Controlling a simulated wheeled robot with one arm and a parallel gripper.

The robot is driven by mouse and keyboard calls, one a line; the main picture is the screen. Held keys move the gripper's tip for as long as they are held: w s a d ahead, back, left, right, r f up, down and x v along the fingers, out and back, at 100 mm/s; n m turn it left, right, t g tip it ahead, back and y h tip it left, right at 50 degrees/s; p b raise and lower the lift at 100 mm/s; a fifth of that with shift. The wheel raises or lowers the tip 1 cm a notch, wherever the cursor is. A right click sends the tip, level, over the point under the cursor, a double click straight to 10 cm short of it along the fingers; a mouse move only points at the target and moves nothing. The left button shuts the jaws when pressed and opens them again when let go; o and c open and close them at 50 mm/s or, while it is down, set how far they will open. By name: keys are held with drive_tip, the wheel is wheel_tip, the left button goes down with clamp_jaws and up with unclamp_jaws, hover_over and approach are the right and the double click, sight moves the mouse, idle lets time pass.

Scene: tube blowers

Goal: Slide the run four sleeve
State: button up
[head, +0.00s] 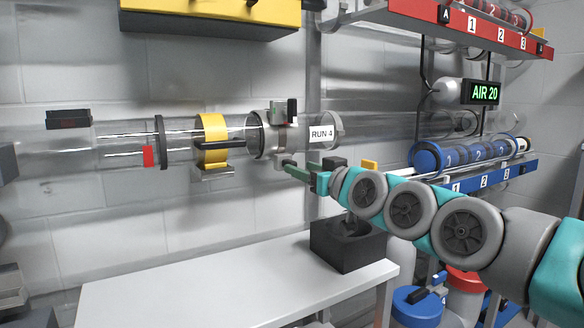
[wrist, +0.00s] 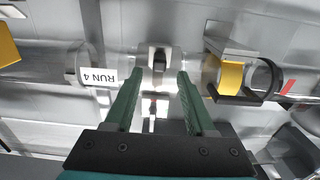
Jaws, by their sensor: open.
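A clear tube (head: 365,128) runs level along the wall, with a RUN 4 label (head: 321,133) on it. Left of the label is a grey metal collar (head: 272,138) with a dark upright tab (head: 292,110); I take this as the run four sleeve, though the frames do not name it. My gripper (head: 290,168) is at the collar's lower edge. In the wrist view, the open green fingers of my gripper (wrist: 157,80) point at the collar, whose small block (wrist: 158,58) shows between the fingertips. Contact cannot be told. The label (wrist: 98,76) is left of the fingers.
A yellow band (head: 213,130) with a black handle and a black ring (head: 161,142) sit on the tube to the left. Blue and red racks (head: 520,172) hold canisters at right. A white table (head: 200,290) with a black box (head: 348,245) stands below.

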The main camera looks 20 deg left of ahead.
sight(293, 162)
drive_tip(key=shift+x, duration=2.5)
drive_tip(key=shift+c, duration=0.2)
clamp_jaws()
